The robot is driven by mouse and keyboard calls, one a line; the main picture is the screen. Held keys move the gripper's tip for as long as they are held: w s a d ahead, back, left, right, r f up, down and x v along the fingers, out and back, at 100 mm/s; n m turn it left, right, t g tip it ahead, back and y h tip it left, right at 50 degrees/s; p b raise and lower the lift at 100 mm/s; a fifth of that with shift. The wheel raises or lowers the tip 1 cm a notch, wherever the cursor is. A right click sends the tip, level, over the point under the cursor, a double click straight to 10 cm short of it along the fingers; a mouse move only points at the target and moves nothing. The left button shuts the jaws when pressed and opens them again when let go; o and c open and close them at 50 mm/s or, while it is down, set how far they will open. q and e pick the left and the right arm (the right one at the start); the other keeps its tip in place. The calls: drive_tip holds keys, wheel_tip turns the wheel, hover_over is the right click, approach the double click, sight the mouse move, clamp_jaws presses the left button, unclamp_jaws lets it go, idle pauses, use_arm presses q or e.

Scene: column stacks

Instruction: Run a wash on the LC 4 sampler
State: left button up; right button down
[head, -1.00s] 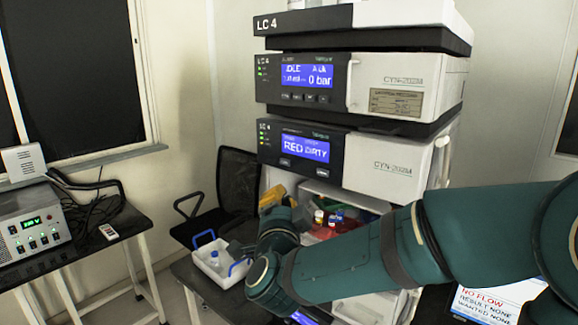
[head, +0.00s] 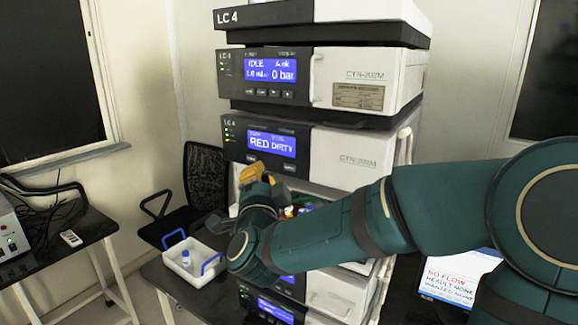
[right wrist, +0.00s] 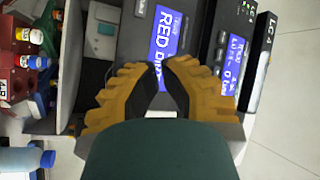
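The LC 4 stack stands in the middle of the head view. Its sampler module (head: 350,147) has a blue screen (head: 271,144) reading RED DIRTY, with small buttons below it. The screen also shows in the right wrist view (right wrist: 165,35). Above it, another module (head: 365,77) shows IDLE and 0 bar. My right gripper (head: 252,171) has yellow fingers and is just in front of the sampler's lower panel edge. In the right wrist view its fingers (right wrist: 160,76) are a little apart, with the screen visible between them. They hold nothing visible. Contact with the panel cannot be told. My left gripper is out of view.
An open bay with coloured-cap bottles (right wrist: 30,60) lies below the sampler. A white tray with blue handles (head: 190,265) sits on a dark table to the left. A black chair (head: 205,180) stands behind. A monitor (head: 460,275) reads NO FLOW at lower right.

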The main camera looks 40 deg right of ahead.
sight(290, 167)
drive_tip(key=shift+w+d+b, duration=0.15)
drive_tip(key=shift+w+d, duration=0.2)
drive_tip(key=shift+d, duration=0.45)
drive_tip(key=shift+w+d+b, duration=0.1)
drive_tip(key=shift+w+d, duration=0.2)
drive_tip(key=shift+d, duration=0.5)
drive_tip(key=shift+w+d+b, duration=0.15)
drive_tip(key=shift+w+d, duration=0.2)
drive_tip(key=shift+d, duration=0.45)
drive_tip(key=shift+w+d+b, duration=0.1)
drive_tip(key=shift+d+b, duration=0.15)
drive_tip(key=shift+b, duration=0.1)
drive_tip(key=shift+w+d, duration=0.1)
drive_tip(key=shift+d, duration=0.05)
